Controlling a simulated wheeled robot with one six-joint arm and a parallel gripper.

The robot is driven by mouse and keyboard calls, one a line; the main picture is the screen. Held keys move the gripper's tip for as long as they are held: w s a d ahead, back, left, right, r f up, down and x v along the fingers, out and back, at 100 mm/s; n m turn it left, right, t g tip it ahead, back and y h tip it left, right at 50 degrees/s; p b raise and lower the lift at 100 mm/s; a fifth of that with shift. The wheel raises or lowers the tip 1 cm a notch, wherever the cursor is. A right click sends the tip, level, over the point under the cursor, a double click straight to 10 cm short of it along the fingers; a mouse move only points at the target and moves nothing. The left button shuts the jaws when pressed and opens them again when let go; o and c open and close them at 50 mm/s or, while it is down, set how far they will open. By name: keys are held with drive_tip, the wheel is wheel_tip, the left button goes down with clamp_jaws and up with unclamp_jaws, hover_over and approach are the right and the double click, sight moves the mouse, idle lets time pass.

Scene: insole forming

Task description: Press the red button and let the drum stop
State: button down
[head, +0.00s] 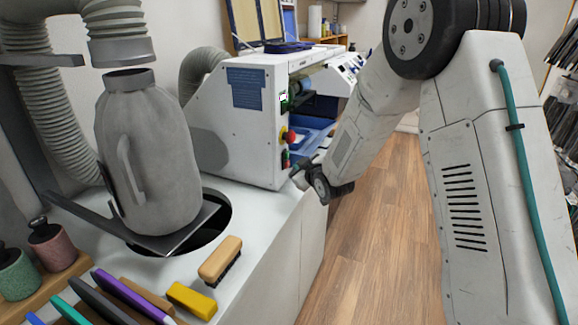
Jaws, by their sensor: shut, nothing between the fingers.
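The white machine (235,130) stands on the counter left of my arm. Its red button (291,136) sticks out from the panel on its right-hand face, with yellow around its base. My gripper (298,178) is shut and empty, small and partly dark in the view. It is below the red button and apart from it in the picture; the depth between them is hard to judge. A bluish roller (305,85), perhaps the drum, shows in the machine's opening, partly hidden. I cannot tell whether it turns.
A grey jug-like vessel (150,160) stands over a round hole in the white counter (265,215). A wooden brush (220,260), a yellow block (192,300) and several coloured tools lie at the front left. The wooden floor (380,240) right of the counter is clear.

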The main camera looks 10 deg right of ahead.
drive_tip(key=s+d, duration=0.1)
drive_tip(key=d, duration=0.1)
drive_tip(key=s+d, duration=0.2)
idle(0.4)
idle(0.4)
drive_tip(key=s+d+f+m+g+h, duration=0.2)
drive_tip(key=s+f+g, duration=0.15)
drive_tip(key=s, duration=0.25)
drive_tip(key=s+d+f+m+g+h, duration=0.1)
drive_tip(key=s+d+f+m+g, duration=0.1)
drive_tip(key=s+g, duration=0.4)
drive_tip(key=s+r+m+g, duration=0.1)
drive_tip(key=s+r, duration=0.5)
drive_tip(key=s, duration=0.5)
drive_tip(key=s+a+r+m+g, duration=0.1)
drive_tip(key=s+r, duration=0.6)
drive_tip(key=s, duration=0.5)
drive_tip(key=s+r+m+g, duration=0.1)
drive_tip(key=s+r, duration=0.5)
drive_tip(key=s, duration=0.5)
drive_tip(key=shift+s+a+r+m, duration=0.3)
drive_tip(key=shift+s+a+r, duration=0.05)
drive_tip(key=shift+s+a, duration=0.05)
drive_tip(key=shift+g, duration=0.25)
idle(1.6)
